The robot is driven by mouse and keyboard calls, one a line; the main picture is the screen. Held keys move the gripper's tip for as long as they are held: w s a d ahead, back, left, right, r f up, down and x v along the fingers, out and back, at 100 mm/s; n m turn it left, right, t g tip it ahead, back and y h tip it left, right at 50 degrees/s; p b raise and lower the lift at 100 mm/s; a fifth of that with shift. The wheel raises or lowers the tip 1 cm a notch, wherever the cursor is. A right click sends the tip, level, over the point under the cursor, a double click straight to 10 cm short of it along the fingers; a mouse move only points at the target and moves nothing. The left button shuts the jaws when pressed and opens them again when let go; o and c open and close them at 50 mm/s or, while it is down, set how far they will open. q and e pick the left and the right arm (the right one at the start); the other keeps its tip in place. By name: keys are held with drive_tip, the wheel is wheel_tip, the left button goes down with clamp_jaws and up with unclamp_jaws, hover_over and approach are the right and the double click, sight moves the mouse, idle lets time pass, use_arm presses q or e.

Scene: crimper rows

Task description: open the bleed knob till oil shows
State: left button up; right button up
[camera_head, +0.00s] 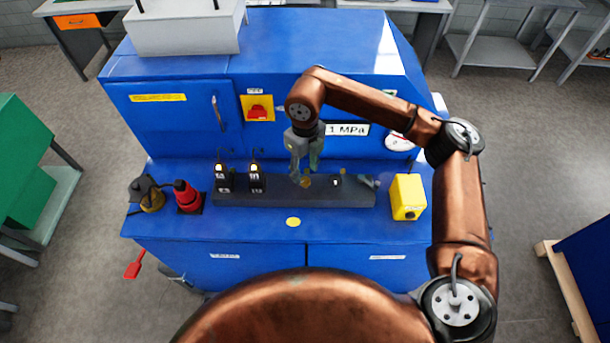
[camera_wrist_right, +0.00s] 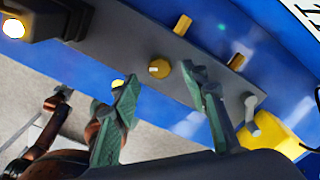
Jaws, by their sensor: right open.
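My right gripper (camera_head: 306,178) hangs fingers-down over the dark manifold block (camera_head: 275,199) on the blue machine's ledge. In the right wrist view its green-grey fingers (camera_wrist_right: 160,78) are spread. A round brass knob (camera_wrist_right: 159,68) on the block shows in the gap between the fingertips, with nothing visibly gripped. Whether this is the bleed knob I cannot tell; no label on it is readable. In the head view the fingers partly hide this area.
Two black units with lit yellow tops (camera_head: 220,178) (camera_head: 256,178) stand at the block's left. A yellow box (camera_head: 408,197) stands at its right end. A red-and-black part (camera_head: 187,196) is farther left. The machine's upright panel rises just behind. The front ledge is mostly clear.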

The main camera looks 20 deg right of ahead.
sight(305, 180)
wheel_tip(305, 180, up, 8)
idle(2.5)
